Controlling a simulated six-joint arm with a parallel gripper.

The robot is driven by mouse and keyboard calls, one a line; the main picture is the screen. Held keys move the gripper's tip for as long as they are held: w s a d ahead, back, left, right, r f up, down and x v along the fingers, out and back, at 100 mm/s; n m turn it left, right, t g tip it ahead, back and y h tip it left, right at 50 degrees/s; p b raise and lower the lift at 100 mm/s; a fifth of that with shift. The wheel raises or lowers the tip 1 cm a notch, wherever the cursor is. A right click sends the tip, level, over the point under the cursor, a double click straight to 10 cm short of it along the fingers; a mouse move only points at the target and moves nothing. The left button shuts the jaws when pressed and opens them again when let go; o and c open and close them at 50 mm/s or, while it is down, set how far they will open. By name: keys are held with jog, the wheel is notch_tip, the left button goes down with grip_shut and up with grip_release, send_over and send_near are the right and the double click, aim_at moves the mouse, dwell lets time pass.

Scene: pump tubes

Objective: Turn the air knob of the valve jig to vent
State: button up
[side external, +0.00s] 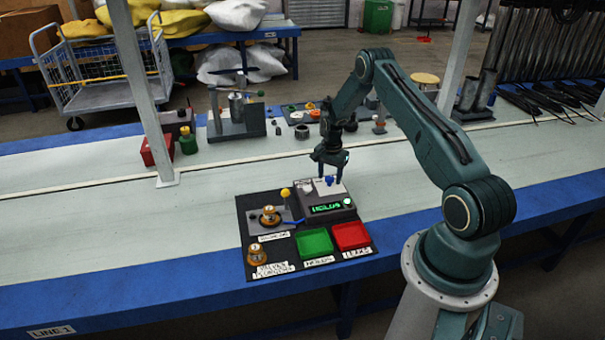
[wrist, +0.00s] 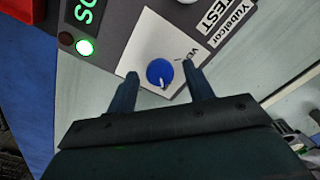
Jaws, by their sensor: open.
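The valve jig (side external: 316,204) is a dark grey box with a green lit display, on a black board on the bench. Its air knob (wrist: 160,72) is round and blue with a white pointer line, on a white label plate (wrist: 146,36). The pointer slants toward the bottom of the wrist view; part of a word starting with "VE" shows right of the knob. My gripper (wrist: 160,82) is open, with one finger on each side of the knob, apart from it. In the side view my gripper (side external: 330,181) is just above the jig, pointing down.
The board also holds a green tray (side external: 314,242), a red tray (side external: 351,236), brass-coloured parts (side external: 269,216) and a yellow-topped lever (side external: 285,193). A lit green button (wrist: 85,47) is near the knob. The bench left of the board is clear.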

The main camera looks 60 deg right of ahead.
jog(key=c, duration=1)
jog(key=shift+o, duration=0.2)
jog(key=shift+n, duration=0.3)
jog(key=n, duration=0.3)
jog(key=shift+n, duration=0.4)
jog(key=n, duration=0.4)
jog(key=shift+n, duration=0.3)
jog(key=n, duration=0.4)
jog(key=shift+n, duration=2.5)
